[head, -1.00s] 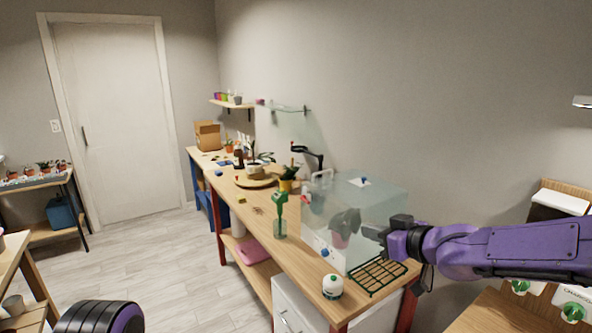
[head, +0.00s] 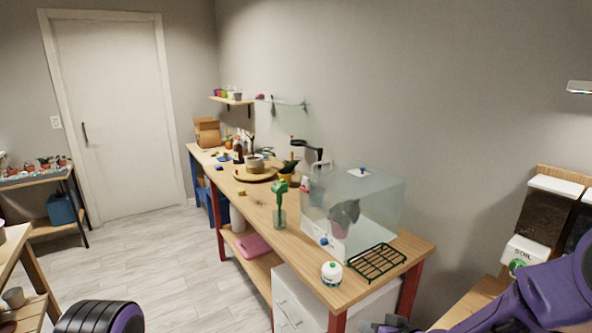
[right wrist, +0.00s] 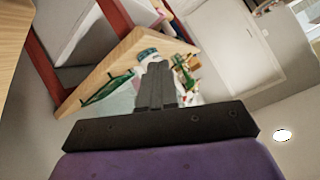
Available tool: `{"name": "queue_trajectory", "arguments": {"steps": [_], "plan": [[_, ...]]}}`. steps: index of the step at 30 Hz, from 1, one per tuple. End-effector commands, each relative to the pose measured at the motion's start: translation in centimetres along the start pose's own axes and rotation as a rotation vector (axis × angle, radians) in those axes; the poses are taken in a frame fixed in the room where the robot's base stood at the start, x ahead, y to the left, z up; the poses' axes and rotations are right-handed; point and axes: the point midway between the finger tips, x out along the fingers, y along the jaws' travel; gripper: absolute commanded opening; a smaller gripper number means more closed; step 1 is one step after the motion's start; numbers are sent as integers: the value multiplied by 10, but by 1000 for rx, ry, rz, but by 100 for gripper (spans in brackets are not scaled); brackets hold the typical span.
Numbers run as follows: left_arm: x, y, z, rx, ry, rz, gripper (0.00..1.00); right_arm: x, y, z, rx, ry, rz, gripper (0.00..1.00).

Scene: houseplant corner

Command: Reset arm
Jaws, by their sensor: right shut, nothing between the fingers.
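My right gripper (head: 386,325) shows at the bottom edge of the head view, low and in front of the workbench's near end. Its arm bends in from the lower right corner. In the right wrist view the dark fingers (right wrist: 155,84) are together with nothing between them. The gripper is apart from the clear glass case (head: 375,205) and the green wire rack (head: 377,262) on the wooden workbench (head: 300,262). A dark-leaved plant (head: 344,214) stands inside the case. My left gripper is not in view.
A white round container (head: 332,273) stands beside the rack, and a green-handled tool (head: 279,192) stands upright in a glass farther back. Soil dispensers (head: 545,215) hang on the right wall. A small plant shelf (head: 38,175) is at the left. The floor between is clear.

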Motion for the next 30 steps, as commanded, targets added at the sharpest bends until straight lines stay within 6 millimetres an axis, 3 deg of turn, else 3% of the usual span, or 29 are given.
{"name": "queue_trajectory", "arguments": {"steps": [1,7,12,15,18,21,30], "plan": [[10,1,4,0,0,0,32,7,16,44,63,-40,40,0],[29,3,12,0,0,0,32,-6,72,187,275,-154,270,0],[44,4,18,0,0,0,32,-53,115,300,378,-254,529,0],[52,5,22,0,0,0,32,-91,134,353,396,-310,684,0],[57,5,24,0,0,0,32,-126,146,386,392,-352,805,0],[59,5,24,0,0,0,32,-147,152,402,382,-375,876,0],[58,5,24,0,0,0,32,-154,154,405,378,-380,900,0]]}}
